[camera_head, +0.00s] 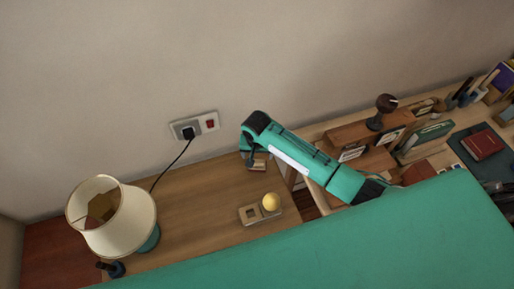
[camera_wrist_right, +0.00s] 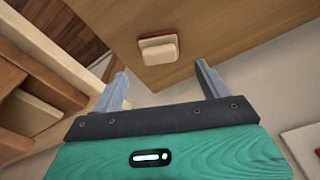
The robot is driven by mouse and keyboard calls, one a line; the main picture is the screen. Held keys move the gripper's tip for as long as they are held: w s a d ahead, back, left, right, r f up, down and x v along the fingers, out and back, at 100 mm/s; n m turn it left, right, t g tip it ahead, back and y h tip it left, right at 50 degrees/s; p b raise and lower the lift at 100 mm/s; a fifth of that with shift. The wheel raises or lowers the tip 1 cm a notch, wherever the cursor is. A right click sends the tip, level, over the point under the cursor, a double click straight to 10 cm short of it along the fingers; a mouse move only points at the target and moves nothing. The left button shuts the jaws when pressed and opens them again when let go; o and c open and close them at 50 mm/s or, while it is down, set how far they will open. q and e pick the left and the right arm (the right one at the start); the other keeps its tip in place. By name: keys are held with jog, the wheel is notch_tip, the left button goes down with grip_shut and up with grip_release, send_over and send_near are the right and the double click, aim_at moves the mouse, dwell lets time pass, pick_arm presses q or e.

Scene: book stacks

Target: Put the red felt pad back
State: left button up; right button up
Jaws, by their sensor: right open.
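In the right wrist view, a thin red layer, which looks like the red felt pad (camera_wrist_right: 144,38), shows along the edge of a small cream block (camera_wrist_right: 159,51) on the wooden table. My right gripper (camera_wrist_right: 162,85) is open, its two fingers apart and nothing between them. The block lies just beyond the fingertips, roughly midway between them in the picture. In the head view, my right gripper (camera_head: 255,160) is low over the back of the table, partly hiding the block. My left gripper is not seen.
A small wooden tray (camera_head: 249,216) with a square recess and a yellow ball (camera_head: 271,202) stands nearer. A cream lamp (camera_head: 120,225) is at left. A wall socket (camera_head: 205,124) with a black cord is behind. Wooden shelving (camera_head: 360,128) and books crowd the right.

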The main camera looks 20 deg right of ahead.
jog(key=shift+s+a+r, duration=0.1)
jog(key=shift+s+r, duration=0.05)
jog(key=shift+r, duration=1.15)
jog(key=shift+s+r, duration=0.1)
jog(key=shift+r, duration=1.2)
